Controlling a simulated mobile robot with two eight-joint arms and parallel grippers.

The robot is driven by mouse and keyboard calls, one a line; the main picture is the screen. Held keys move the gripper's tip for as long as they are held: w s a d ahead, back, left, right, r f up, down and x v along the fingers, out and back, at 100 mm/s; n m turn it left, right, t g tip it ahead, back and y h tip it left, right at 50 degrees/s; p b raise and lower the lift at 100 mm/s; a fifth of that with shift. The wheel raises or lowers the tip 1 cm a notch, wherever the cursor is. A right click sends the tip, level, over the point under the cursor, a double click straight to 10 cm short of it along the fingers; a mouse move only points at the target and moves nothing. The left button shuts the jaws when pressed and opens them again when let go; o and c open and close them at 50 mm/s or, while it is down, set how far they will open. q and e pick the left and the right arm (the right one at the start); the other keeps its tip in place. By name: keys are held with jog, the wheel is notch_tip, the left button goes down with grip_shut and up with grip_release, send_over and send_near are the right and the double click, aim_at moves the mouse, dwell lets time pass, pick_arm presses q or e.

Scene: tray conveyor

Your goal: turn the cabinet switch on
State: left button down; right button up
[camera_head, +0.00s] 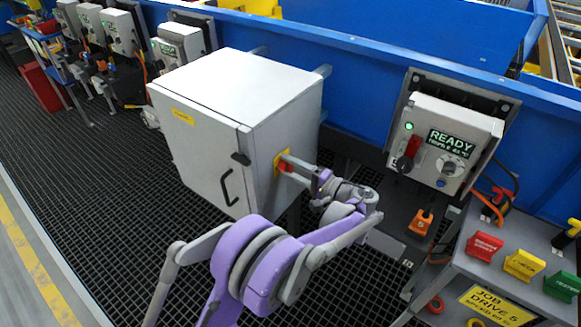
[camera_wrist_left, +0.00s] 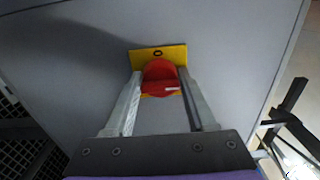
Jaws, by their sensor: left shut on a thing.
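A grey cabinet (camera_head: 205,130) stands in the middle of the head view with its door closed and a black handle (camera_head: 229,186) on the door. The cabinet switch is a red rotary knob (camera_wrist_left: 160,78) on a yellow plate (camera_wrist_left: 158,53) on the cabinet's right side wall. My left gripper (camera_head: 285,162) reaches this wall from the right. In the left wrist view its two fingers (camera_wrist_left: 160,90) stand on either side of the red knob and are shut on it. The knob's white mark points to the right in that view. My right gripper is not in view.
A control box with a lit READY display (camera_head: 448,140) hangs on the blue rail to the right. A grey table (camera_head: 520,262) with red, yellow and green tags stands at the lower right. Grated floor (camera_head: 110,200) lies left of the cabinet.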

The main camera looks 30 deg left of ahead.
pick_arm(q)
jog(key=shift+c, duration=1.1)
grip_release()
jog(key=d+p, duration=0.1)
jog(key=d, duration=1)
jog(key=shift+s, duration=0.45)
jog(key=shift+a, duration=0.15)
